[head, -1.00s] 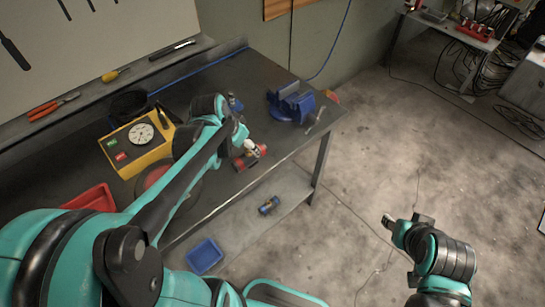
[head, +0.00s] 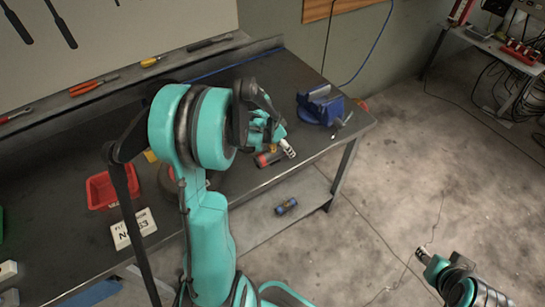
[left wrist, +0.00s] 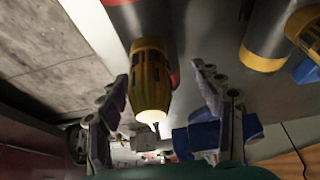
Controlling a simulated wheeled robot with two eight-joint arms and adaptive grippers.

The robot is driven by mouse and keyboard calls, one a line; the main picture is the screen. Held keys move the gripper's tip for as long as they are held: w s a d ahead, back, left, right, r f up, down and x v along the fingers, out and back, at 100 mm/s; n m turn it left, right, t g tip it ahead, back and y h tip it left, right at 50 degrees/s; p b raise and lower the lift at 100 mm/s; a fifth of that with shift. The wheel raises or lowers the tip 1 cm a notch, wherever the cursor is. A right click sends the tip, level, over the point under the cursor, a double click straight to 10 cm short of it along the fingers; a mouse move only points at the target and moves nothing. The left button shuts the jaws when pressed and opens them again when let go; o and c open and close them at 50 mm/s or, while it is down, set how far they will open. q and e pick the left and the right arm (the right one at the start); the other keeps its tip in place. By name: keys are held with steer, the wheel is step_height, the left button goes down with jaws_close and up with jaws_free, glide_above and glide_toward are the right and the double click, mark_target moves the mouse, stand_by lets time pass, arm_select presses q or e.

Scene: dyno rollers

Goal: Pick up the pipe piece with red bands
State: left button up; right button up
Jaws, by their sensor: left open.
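The dark pipe piece with red bands (head: 268,159) lies on the workbench near its front edge in the head view.
A second dark cylinder (left wrist: 272,35) with a yellow band is at upper right in the wrist view. A blue vise (head: 322,104) stands at the bench's right end. A blue-banded piece (head: 286,207) lies on the lower shelf. A red bin (head: 100,190) is at left.

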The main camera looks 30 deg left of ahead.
arm_select(q)
steer(key=shift+w+f, duration=0.2)
steer(key=shift+f, duration=0.25)
steer(key=shift+r, duration=0.1)
steer(key=shift+s, duration=0.1)
steer(key=c, duration=0.4)
jaws_close()
steer(key=shift+r, duration=0.15)
